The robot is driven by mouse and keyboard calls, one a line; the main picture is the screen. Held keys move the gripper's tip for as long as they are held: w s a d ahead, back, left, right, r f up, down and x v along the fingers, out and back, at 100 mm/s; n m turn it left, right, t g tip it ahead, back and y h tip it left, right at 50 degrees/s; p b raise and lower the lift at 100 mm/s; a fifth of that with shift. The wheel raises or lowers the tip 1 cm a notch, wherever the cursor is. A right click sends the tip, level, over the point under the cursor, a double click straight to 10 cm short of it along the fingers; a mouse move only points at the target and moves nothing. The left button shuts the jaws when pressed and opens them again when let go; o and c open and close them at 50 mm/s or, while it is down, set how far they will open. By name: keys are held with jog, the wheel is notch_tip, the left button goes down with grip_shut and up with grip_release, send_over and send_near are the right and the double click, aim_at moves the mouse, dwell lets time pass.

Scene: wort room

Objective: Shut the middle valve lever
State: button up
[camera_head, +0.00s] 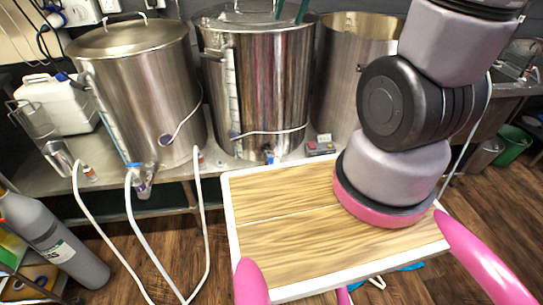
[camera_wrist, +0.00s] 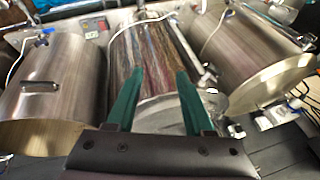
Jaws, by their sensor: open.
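The middle kettle (camera_head: 268,85) is a tall steel pot with a lid, standing on the bench between two other kettles. Its valve (camera_head: 271,156) sits low at the front, with a small blue part that looks like the lever; its exact angle is too small to tell. The kettle also shows in the wrist view (camera_wrist: 140,55), where its valve is not clear. My gripper (camera_head: 289,17) is at the top edge of the head view, above the kettle's lid and well away from the valve. Its two green fingers are apart and empty in the wrist view (camera_wrist: 160,72).
The left kettle (camera_head: 140,95) has a valve (camera_head: 142,178) with white hoses hanging from it. The open right kettle (camera_head: 340,75) is partly hidden by my arm. A small dark box (camera_head: 320,146) lies beside the middle valve.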

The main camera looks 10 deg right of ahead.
jog(key=w+a+f+g, duration=0.2)
jog(key=w+f, duration=0.4)
jog(key=f, duration=0.6)
jog(key=n+g+h, duration=0.2)
send_over(271, 162)
notch_tip(271, 162, down, 32)
notch_tip(271, 162, down, 10)
jog(key=shift+s+r, duration=0.1)
grip_shut()
